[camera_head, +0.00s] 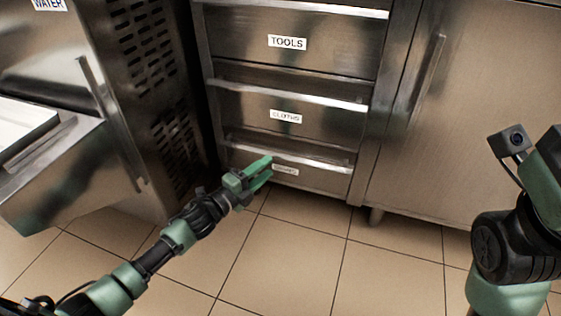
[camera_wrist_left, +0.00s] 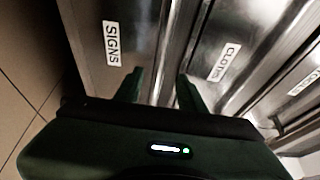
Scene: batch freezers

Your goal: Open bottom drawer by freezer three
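The bottom drawer (camera_head: 318,183) is the lowest of a steel stack of three, low above the floor. Its label is partly behind my left gripper in the head view; in the left wrist view the label reads SIGNS (camera_wrist_left: 112,43). A bright handle lip runs along its top edge and the drawer looks shut. My left gripper (camera_head: 269,168) is at the drawer's front, near the handle lip and left of the label. My right gripper is out of view.
The CLOTHS drawer (camera_head: 290,118) and TOOLS drawer (camera_head: 300,42) are above, both shut. A steel cabinet door (camera_head: 480,120) stands at right. A vented steel machine (camera_head: 150,90) stands at left. The tiled floor (camera_head: 300,250) in front is clear.

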